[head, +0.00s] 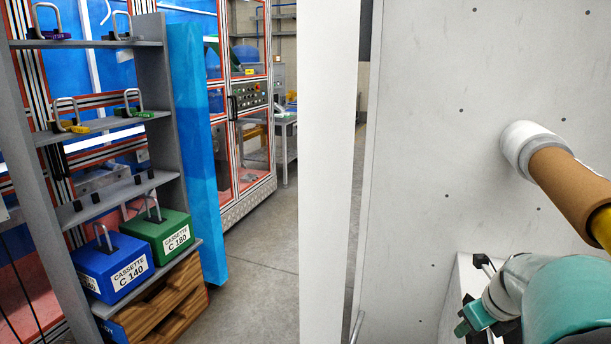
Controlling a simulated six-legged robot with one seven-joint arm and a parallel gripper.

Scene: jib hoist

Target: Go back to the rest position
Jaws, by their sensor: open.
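My arm shows at the lower right as teal and pale grey links. My gripper (476,318) is partly in view at its end, with dark green and black parts near the bottom edge. It is open, and I see nothing held in it. It is in front of the pale wall panel (430,160), to the right of the white post. Part of the gripper is hidden by my own arm.
A grey rack (168,95) at left holds shackles, a blue cassette (112,266) and a green cassette (158,232). A white post (328,170) stands mid-picture. A brown-and-white cylinder (560,180) juts in at right. Grey floor (262,265) is open between rack and post.

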